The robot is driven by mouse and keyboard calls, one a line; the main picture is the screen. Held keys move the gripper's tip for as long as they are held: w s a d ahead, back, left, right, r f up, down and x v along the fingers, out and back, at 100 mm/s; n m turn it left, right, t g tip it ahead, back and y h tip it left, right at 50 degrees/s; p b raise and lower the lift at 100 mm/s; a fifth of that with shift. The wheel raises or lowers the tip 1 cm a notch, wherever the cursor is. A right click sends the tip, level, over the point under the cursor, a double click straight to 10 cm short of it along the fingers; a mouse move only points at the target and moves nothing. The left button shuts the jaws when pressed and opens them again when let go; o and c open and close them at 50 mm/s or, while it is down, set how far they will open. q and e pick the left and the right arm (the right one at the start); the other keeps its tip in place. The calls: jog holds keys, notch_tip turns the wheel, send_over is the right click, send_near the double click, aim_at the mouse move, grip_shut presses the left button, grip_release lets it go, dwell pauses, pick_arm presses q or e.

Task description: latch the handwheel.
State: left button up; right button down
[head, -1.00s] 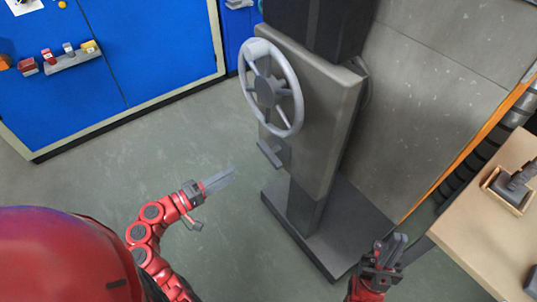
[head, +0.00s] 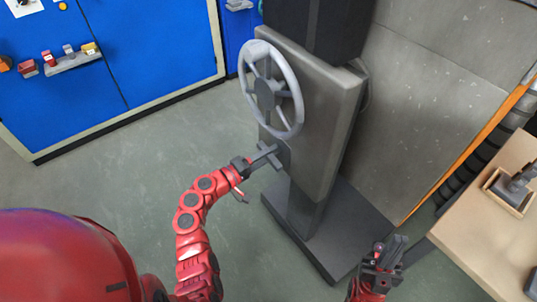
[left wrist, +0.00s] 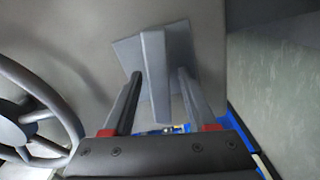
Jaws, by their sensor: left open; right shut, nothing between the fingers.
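The grey handwheel (head: 268,95) stands on the front of a grey upright housing (head: 325,120); part of its rim and spokes shows in the left wrist view (left wrist: 40,105). Below the wheel, a grey latch lever (left wrist: 155,75) sticks out from a small plate (left wrist: 128,52). My left gripper (head: 263,158) is at the lever. In the left wrist view its open fingers (left wrist: 160,95) lie one on each side of the lever, with gaps visible. In the head view the fingers partly hide the lever. My right gripper (head: 396,248) is shut and empty, low at the right, away from the housing.
The housing stands on a dark base plate (head: 335,240). A tan table (head: 475,235) with a small wooden tray (head: 500,187) is at the right. A blue cabinet (head: 150,50) with a shelf of small items (head: 75,62) is at the back left. Floor between is clear.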

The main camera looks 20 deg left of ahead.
pick_arm(q)
grip_shut()
jog(key=shift+r+n+p, duration=0.2)
jog(key=shift+n+p, duration=0.45)
jog(key=shift+n, duration=0.05)
jog(key=shift+f+n, duration=0.1)
jog(key=shift+n, duration=0.3)
jog(key=shift+f, duration=0.1)
grip_release()
jog(key=v, duration=1.7)
jog(key=shift+s+a, duration=0.2)
